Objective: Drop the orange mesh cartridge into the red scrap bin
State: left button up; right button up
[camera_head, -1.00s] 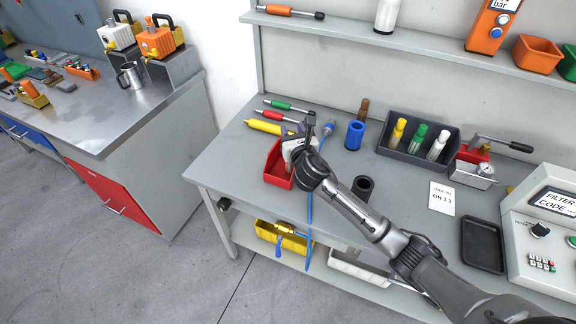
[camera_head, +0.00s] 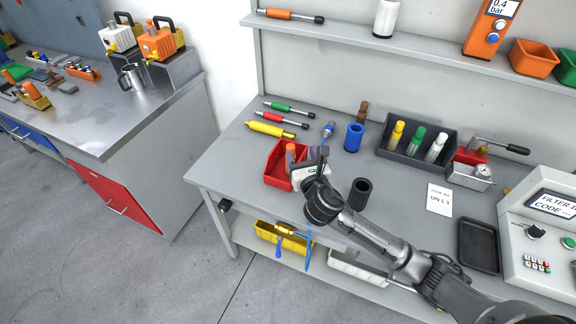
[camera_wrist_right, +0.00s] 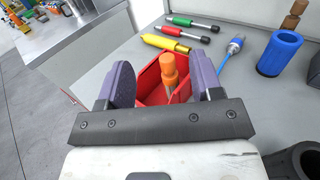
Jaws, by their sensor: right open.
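The orange mesh cartridge (camera_head: 290,153) stands in the red scrap bin (camera_head: 272,174), its top above the rim. In the right wrist view the cartridge (camera_wrist_right: 168,70) leans slightly inside the bin (camera_wrist_right: 148,78), seen between the two fingers. Its lower end is partly hidden in the bin. My right gripper (camera_head: 309,166) is at the right edge of the bin, open and empty, with its fingers spread apart in the wrist view (camera_wrist_right: 163,84). My left gripper is not in view.
A blue cylinder (camera_head: 354,137) and a dark cylinder (camera_head: 360,194) stand on the bench to the right. Green, red and yellow tools (camera_head: 269,129) lie behind the bin. A grey tray (camera_head: 414,151) holds coloured bottles. The bench's front-left area is clear.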

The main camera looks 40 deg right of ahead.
jog(key=v, duration=0.4)
jog(key=shift+s+a, duration=0.1)
jog(key=shift+s, duration=0.25)
dwell(0.3)
